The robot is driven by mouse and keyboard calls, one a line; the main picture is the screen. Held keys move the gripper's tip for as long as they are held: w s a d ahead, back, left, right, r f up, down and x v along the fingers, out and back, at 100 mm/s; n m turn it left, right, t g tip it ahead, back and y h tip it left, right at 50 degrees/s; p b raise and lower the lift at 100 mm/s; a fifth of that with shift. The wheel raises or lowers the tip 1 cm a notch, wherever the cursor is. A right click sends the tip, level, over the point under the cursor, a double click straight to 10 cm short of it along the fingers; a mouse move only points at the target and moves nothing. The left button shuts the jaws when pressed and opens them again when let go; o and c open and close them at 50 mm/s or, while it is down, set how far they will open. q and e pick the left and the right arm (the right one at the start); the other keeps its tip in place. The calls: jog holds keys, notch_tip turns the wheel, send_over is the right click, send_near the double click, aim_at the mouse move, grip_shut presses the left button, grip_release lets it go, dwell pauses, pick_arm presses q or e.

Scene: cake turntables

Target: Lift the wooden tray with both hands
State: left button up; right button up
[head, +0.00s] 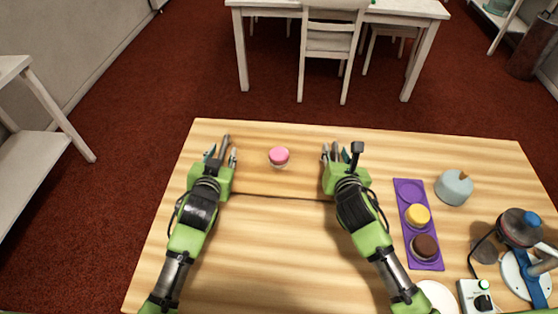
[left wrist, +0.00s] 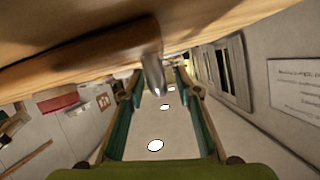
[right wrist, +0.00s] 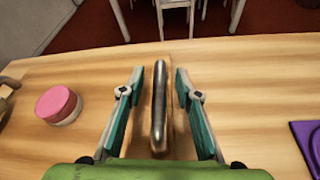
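The wooden tray (head: 255,182) lies on the wooden table between my two grippers, with a pink-topped cake (head: 279,157) on it. The cake also shows in the right wrist view (right wrist: 59,105). My left gripper (head: 220,154) is at the tray's left end. In the left wrist view a metal handle (left wrist: 152,72) lies between its spread fingers. My right gripper (head: 332,152) is at the right end. In the right wrist view its open fingers stand on both sides of a metal handle (right wrist: 160,105), with gaps. Parts of the tray's ends are hidden by my grippers.
A purple holder (head: 410,190) with a yellow-topped cake (head: 417,215) and a dark cake (head: 424,247) lies right of my right arm. A grey-blue round object (head: 455,187) and a device (head: 521,228) stand further right. The table behind the tray is clear.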

pick_arm(q)
jog(key=shift+w, duration=0.1)
pick_arm(e)
jog(key=shift+w, duration=0.1)
pick_arm(q)
jog(key=shift+c, duration=0.5)
pick_arm(e)
jog(key=shift+c, duration=0.5)
pick_arm(q)
grip_shut()
pick_arm(e)
grip_shut()
pick_arm(q)
jog(key=shift+r, duration=0.15)
pick_arm(e)
jog(key=shift+r, duration=0.15)
